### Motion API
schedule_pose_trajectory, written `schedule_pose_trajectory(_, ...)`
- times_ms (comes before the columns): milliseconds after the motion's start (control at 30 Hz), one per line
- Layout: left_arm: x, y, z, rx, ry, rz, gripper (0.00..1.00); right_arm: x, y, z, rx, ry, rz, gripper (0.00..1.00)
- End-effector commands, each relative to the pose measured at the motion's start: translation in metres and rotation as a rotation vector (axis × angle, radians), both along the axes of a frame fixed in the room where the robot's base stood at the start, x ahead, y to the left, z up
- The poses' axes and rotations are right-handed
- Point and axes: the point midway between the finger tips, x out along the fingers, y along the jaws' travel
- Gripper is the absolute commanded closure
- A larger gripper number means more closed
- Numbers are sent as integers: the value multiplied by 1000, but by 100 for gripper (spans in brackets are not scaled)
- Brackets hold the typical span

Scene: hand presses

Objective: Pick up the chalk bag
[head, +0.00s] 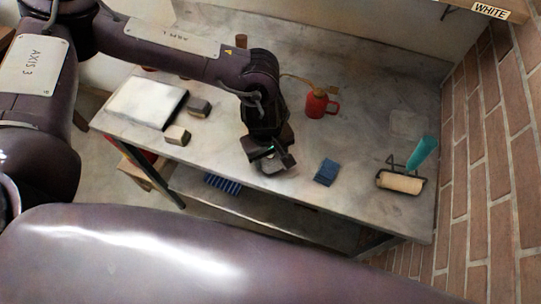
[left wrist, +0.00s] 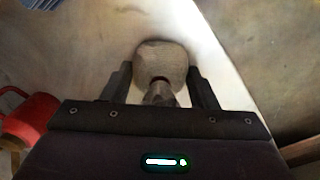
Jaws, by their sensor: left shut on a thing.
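The chalk bag (left wrist: 162,60) is a pale grey, rounded bag with a dark spot near its lower edge. In the left wrist view it sits between the two dark fingers of my left gripper (left wrist: 161,78), which is shut on it. In the head view my left gripper (head: 271,155) points down near the front edge of the table, and it mostly hides the bag there. I cannot tell whether the bag is touching the tabletop. My right gripper is not in view.
The grey table (head: 225,150) also holds a red can (head: 316,105), a blue cloth-like block (head: 326,172), a roller (head: 400,182) with a teal handle, two small blocks (head: 199,107) and a white slab (head: 145,101). A brick wall (head: 495,150) stands at the right.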

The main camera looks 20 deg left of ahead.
Motion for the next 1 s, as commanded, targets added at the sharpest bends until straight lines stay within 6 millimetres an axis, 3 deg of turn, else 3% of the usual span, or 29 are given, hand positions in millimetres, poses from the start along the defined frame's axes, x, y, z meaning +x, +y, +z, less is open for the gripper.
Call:
schedule_pose_trajectory(267,2,0,36,-2,-6,-1,75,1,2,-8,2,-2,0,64)
schedule_pose_trajectory(700,1,0,159,0,-9,-1,75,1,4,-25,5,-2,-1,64)
schedule_pose_trajectory(833,1,0,182,1,-6,-1,75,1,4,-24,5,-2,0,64)
schedule_pose_trajectory(1000,0,0,195,0,-3,-1,75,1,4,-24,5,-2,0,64)
